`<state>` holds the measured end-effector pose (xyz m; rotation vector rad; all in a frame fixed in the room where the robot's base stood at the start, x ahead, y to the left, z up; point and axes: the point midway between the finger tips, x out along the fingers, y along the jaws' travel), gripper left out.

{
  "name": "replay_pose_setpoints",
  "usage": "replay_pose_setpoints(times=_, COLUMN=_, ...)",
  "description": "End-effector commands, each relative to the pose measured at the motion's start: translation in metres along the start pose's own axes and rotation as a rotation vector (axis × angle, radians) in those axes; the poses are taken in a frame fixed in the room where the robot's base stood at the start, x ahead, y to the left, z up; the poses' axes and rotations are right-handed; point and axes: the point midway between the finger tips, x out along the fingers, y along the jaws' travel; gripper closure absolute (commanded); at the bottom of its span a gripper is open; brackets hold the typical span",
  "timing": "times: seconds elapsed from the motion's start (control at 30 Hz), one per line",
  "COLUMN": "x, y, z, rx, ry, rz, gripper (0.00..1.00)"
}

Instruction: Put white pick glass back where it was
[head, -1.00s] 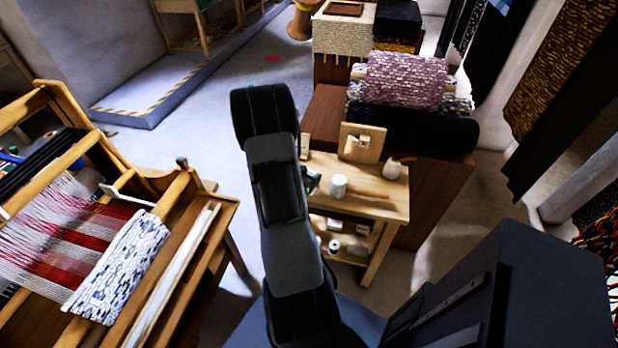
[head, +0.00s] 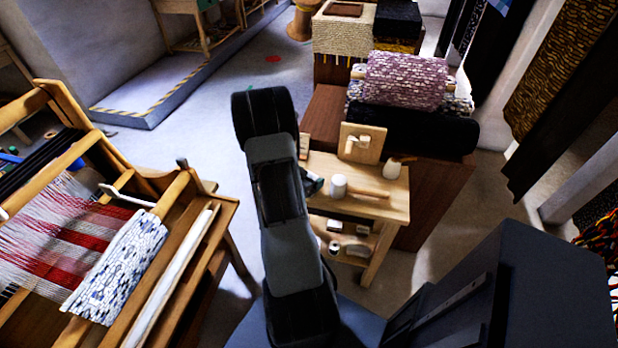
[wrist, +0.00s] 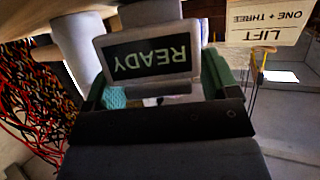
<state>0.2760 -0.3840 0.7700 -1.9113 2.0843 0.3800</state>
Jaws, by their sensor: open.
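My gripper (head: 313,184) is at the left edge of the small wooden table (head: 386,210), partly hidden behind my arm. In the wrist view my gripper (wrist: 155,92) is open, its green fingers apart. A white-framed black plate (wrist: 150,55) reading READY, upside down, shows between them; I cannot tell whether it touches them. A small white cylinder (head: 338,188) stands on the tabletop just right of my gripper. Small pale items (head: 334,247) lie on the lower shelf. I cannot tell for sure which item is the white pick glass.
A wooden-handled tool (head: 370,193), a pale jug (head: 391,168) and an upright wooden board (head: 361,143) share the tabletop. A loom (head: 110,250) stands at left. A brown cabinet (head: 440,190) with rolled textiles stands behind the table. Open floor lies between loom and table.

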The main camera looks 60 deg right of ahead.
Motion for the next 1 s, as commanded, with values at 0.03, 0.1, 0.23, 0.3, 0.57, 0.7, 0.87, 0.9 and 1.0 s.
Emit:
replay_pose_setpoints(times=0.03, x=0.000, y=0.000, z=-0.001, rx=0.000, ry=0.000, rz=0.000, gripper=0.19)
replay_pose_setpoints(times=0.1, x=-0.002, y=0.000, z=-0.005, rx=0.000, ry=0.000, rz=0.000, gripper=0.19)
replay_pose_setpoints(times=0.23, x=-0.018, y=-0.001, z=-0.003, rx=-0.001, ry=0.000, rz=-0.004, gripper=0.19)
replay_pose_setpoints(times=0.3, x=-0.031, y=-0.001, z=-0.003, rx=-0.002, ry=0.000, rz=-0.005, gripper=0.19)
replay_pose_setpoints(times=0.57, x=-0.082, y=-0.001, z=-0.003, rx=-0.001, ry=0.001, rz=-0.005, gripper=0.19)
replay_pose_setpoints(times=0.7, x=-0.102, y=-0.001, z=-0.003, rx=-0.001, ry=0.000, rz=-0.004, gripper=0.19)
replay_pose_setpoints(times=0.87, x=-0.116, y=-0.001, z=-0.003, rx=-0.001, ry=0.001, rz=-0.002, gripper=0.19)
replay_pose_setpoints(times=0.9, x=-0.118, y=0.000, z=-0.003, rx=-0.001, ry=0.001, rz=-0.001, gripper=0.19)
replay_pose_setpoints(times=1.0, x=-0.121, y=0.000, z=-0.003, rx=-0.001, ry=0.001, rz=-0.001, gripper=0.19)
